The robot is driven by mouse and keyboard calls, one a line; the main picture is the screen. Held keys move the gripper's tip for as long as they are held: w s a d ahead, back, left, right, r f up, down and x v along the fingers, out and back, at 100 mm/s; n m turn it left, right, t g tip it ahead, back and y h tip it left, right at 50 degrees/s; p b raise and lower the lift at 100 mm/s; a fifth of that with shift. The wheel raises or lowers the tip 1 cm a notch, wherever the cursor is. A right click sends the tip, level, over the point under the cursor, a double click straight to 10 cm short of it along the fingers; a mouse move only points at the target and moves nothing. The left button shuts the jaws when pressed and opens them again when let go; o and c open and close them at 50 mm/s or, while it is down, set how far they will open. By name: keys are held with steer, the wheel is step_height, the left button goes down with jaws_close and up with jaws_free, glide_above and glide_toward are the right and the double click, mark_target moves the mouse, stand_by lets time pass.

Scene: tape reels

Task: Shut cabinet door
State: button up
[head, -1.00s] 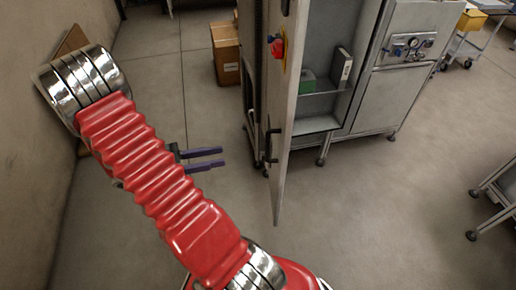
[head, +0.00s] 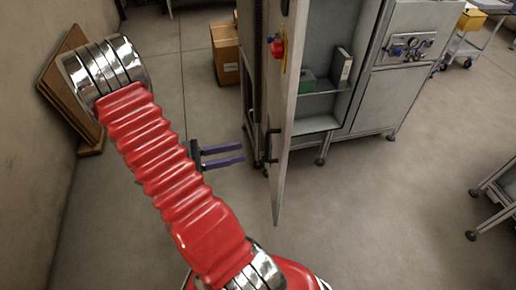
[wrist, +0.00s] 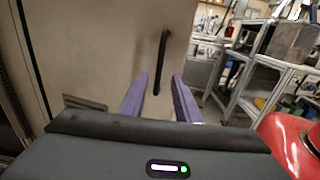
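The cabinet door (head: 284,130) stands swung open, seen nearly edge-on in the head view. It has a black bar handle (head: 271,146) on its left face and a red knob higher up. The cabinet (head: 318,123) is open behind it, with shelves showing. My gripper (head: 243,153) is left of the door, its two purple fingers apart and pointing at the door, with nothing between them. In the wrist view the fingers (wrist: 160,95) point toward the door face (wrist: 100,55), and the handle (wrist: 159,62) shows upright beyond the fingertips, apart from them.
A cardboard box (head: 226,54) stands on the floor behind my gripper. Brown boards (head: 62,88) lean on the left wall. A metal table (head: 496,200) is at the right. The floor right of the door is clear. In the wrist view, metal shelving (wrist: 265,75) shows at the right.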

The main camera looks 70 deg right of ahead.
mark_target(266, 148)
steer(key=x, duration=0.8)
steer(key=shift+c, duration=0.2)
jaws_close()
stand_by(0.4)
steer(key=shift+a, duration=0.2)
steer(key=shift+d, duration=0.15)
